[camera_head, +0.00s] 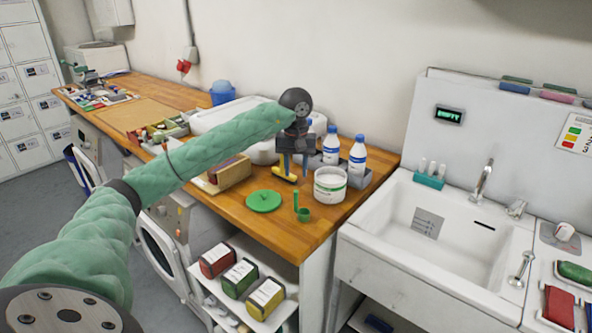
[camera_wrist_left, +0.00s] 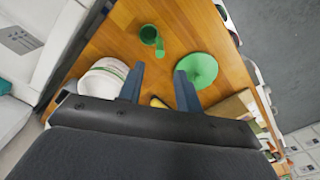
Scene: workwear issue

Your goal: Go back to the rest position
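My left arm, in a green sleeve, reaches over the wooden counter (camera_head: 232,203) in the head view. My left gripper (camera_head: 293,172) points down above the counter. In the wrist view its two blue-grey fingers stand apart with nothing seen gripped between the tips (camera_wrist_left: 158,75). A yellow item (camera_head: 285,176) shows below and behind the fingers. A white tub (camera_head: 330,185) stands to the right of the gripper, and a green round lid (camera_head: 264,201) lies to the left in front. A green scoop (camera_head: 302,212) is near the front edge. My right gripper is not in view.
Two blue-capped bottles (camera_head: 357,155) stand in a grey holder behind the tub. A cardboard box (camera_head: 222,174) is left of the lid. A white sink (camera_head: 450,230) is on the right. Bottles, fingers and tub are close together.

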